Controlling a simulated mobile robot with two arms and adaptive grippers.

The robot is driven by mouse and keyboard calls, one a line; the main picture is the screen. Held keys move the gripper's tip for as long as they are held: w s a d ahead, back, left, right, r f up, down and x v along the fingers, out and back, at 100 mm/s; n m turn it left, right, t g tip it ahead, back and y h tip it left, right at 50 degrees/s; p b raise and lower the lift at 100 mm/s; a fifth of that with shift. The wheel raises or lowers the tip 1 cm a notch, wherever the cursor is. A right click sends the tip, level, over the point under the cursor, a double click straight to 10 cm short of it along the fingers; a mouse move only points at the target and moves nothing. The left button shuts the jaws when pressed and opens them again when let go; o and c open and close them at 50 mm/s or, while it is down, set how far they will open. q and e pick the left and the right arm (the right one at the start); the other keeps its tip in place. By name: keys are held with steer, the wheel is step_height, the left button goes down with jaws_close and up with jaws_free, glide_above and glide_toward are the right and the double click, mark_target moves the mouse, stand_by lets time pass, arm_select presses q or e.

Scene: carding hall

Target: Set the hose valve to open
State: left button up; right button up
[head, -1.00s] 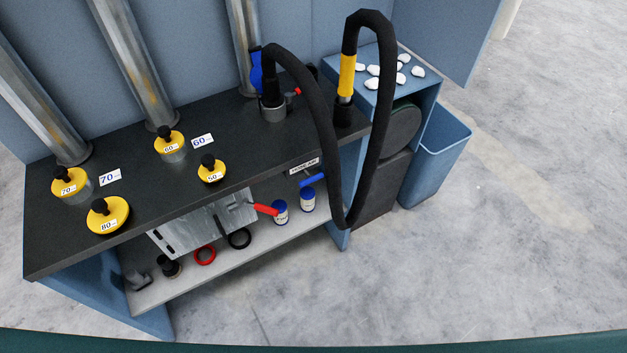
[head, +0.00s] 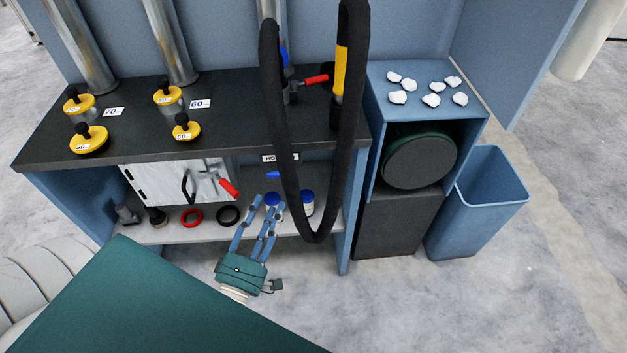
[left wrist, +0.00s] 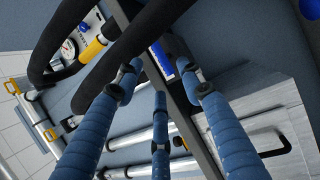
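The hose valve's blue lever (head: 273,174) shows under the bench's front edge, just below a white label (head: 270,158) of which I can read only "HO". The black hose (head: 288,180) hangs in a loop in front and hides the right part of both. My left gripper (head: 262,204) is below the lever, with its blue fingers spread and empty. In the left wrist view the blue lever (left wrist: 161,57) shows beyond the fingertips, between them, with no clear contact. My right gripper is not in view.
Blue-lidded jars (head: 307,202) and black and red rings (head: 228,215) stand on the lower shelf. A blue bin (head: 485,205) is at the right. The floor in front is clear.

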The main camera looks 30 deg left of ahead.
mark_target(280, 175)
arm_select(q)
steer(key=x, duration=0.3)
steer(key=p+x, duration=0.1)
steer(key=x, duration=0.2)
steer(key=p+x, duration=0.1)
steer(key=x, duration=0.3)
steer(key=shift+s+a+r, duration=0.1)
steer(key=shift+a+r, duration=0.2)
steer(key=shift+w, duration=0.4)
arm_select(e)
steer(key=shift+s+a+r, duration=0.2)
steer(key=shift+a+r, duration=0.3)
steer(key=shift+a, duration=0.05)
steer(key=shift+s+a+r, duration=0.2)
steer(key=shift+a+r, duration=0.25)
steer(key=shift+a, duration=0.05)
